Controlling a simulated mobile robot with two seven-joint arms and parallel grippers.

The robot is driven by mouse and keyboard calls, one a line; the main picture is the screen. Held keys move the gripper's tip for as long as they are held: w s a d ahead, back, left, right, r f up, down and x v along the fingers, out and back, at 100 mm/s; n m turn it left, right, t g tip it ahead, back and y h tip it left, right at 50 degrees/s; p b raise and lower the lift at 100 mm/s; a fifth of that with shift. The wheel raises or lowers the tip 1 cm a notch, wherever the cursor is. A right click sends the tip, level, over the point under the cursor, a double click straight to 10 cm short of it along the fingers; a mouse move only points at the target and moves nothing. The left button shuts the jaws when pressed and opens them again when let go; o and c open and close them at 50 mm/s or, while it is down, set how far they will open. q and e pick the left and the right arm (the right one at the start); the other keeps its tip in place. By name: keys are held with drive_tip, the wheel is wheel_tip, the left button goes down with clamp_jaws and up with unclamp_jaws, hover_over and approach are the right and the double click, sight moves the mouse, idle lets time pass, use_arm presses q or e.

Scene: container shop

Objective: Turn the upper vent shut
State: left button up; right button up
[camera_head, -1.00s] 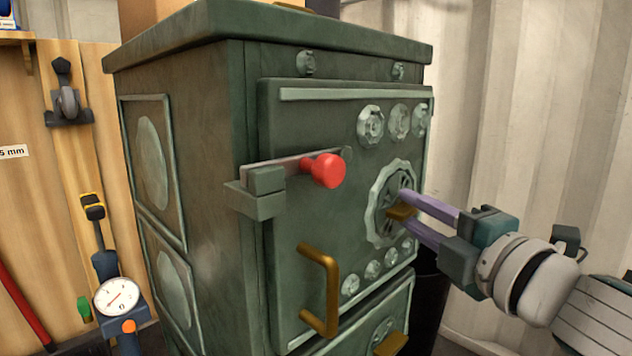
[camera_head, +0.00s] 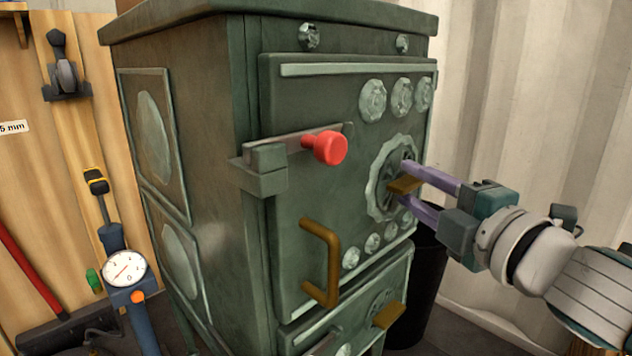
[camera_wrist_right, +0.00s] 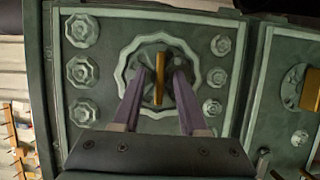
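The upper vent (camera_head: 378,190) is a scalloped round rosette on the upper door of a green stove, with a brass tab (camera_head: 403,185) across its middle. In the right wrist view the tab (camera_wrist_right: 159,80) points along the view's up-down direction, in front of the dark vent slots. My right gripper (camera_head: 404,182) has its purple fingers on either side of the tab. In the right wrist view the gripper (camera_wrist_right: 161,78) shows a gap between each finger and the tab, so it is open around it. My left gripper is out of view.
A red-knobbed latch (camera_head: 325,147) and a brass door handle (camera_head: 322,262) stick out left of the vent. A lower vent tab (camera_head: 389,315) is below. A black bin (camera_head: 417,290) stands at the right; a gauge (camera_head: 126,269) is at the left.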

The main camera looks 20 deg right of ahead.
drive_tip(key=s+p, duration=0.2)
drive_tip(key=s, duration=0.8)
drive_tip(key=shift+p, duration=0.35)
